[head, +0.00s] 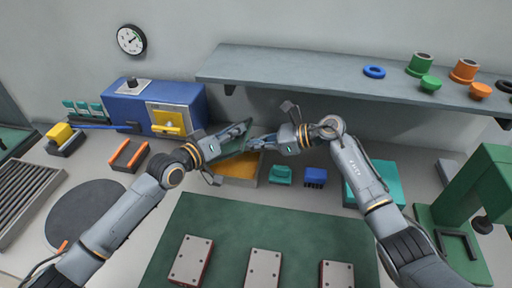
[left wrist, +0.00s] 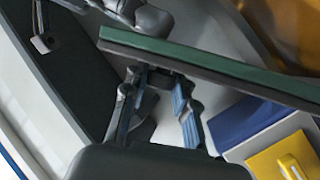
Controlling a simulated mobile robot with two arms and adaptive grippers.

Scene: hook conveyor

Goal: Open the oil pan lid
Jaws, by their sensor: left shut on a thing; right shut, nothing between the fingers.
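The oil pan (head: 262,180) is a pale tray with amber oil in it, at the middle of the head view. Its dark green lid (head: 237,145) is tilted up above the pan, so the amber oil shows. My left gripper (head: 230,138) is shut on the lid. In the left wrist view the lid (left wrist: 215,68) crosses edge-on over the fingertips of my left gripper (left wrist: 158,82), which hide the exact contact. My right gripper (head: 260,142) is shut and empty, close to the right side of the lid; I cannot tell whether it touches.
A blue box (head: 130,103) with a yellow panel stands left behind the pan. Teal (head: 281,174) and blue (head: 315,177) blocks sit to its right. A shelf (head: 320,78) overhangs behind. A green mat (head: 225,215) with several metal plates lies in front.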

